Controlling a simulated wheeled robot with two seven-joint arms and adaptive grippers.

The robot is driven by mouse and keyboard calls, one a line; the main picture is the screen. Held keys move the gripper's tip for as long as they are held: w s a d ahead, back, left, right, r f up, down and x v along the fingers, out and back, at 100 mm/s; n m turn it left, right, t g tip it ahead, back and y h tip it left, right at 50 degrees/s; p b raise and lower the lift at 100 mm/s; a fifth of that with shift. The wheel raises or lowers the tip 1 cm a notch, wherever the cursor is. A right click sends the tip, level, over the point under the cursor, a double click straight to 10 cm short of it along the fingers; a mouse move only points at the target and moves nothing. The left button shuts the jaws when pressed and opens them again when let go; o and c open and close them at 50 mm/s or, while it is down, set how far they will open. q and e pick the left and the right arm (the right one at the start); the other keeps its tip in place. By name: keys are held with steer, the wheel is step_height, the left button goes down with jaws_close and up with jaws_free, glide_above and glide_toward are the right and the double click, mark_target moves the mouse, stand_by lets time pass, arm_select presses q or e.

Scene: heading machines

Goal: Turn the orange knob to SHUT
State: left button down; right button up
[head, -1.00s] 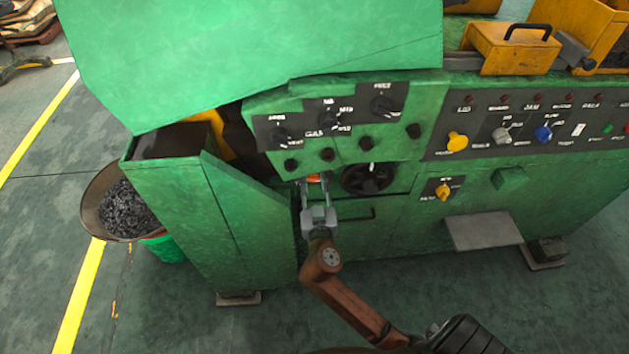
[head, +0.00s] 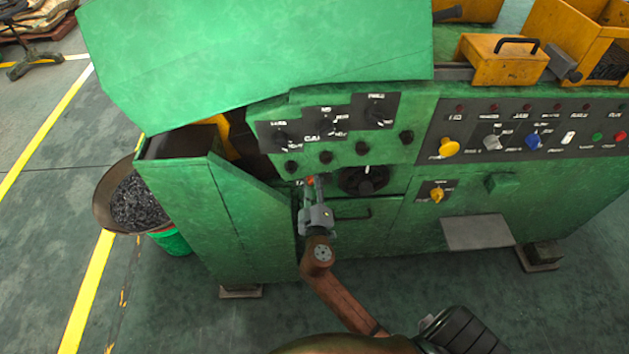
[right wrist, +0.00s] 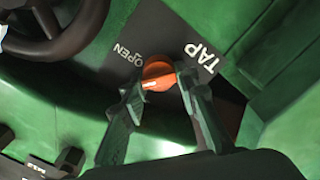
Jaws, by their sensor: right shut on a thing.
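The orange knob (head: 310,181) sits low on the front of the green machine, left of a black handwheel. No SHUT lettering is visible; part of the plate is hidden behind my fingers. My right gripper (head: 310,189) is shut on the orange knob, and its two fingers show on either side of it in the right wrist view (right wrist: 160,84). My left gripper is not in view.
The black handwheel (head: 366,181) is close to the right of my right gripper. A yellow knob (head: 437,195) is further right. A bowl of dark scraps (head: 137,203) stands left.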

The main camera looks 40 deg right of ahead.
steer(key=n+p, duration=0.2)
steer(key=n, duration=0.2)
steer(key=shift+a+r, duration=0.1)
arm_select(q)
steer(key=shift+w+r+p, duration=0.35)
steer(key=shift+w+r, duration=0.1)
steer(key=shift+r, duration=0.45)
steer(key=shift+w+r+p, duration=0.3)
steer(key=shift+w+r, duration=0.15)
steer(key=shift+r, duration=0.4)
arm_select(e)
steer(key=shift+n, duration=1.5)
steer(key=shift+f, duration=0.2)
steer(key=o, duration=1.1)
steer(key=shift+o, duration=0.2)
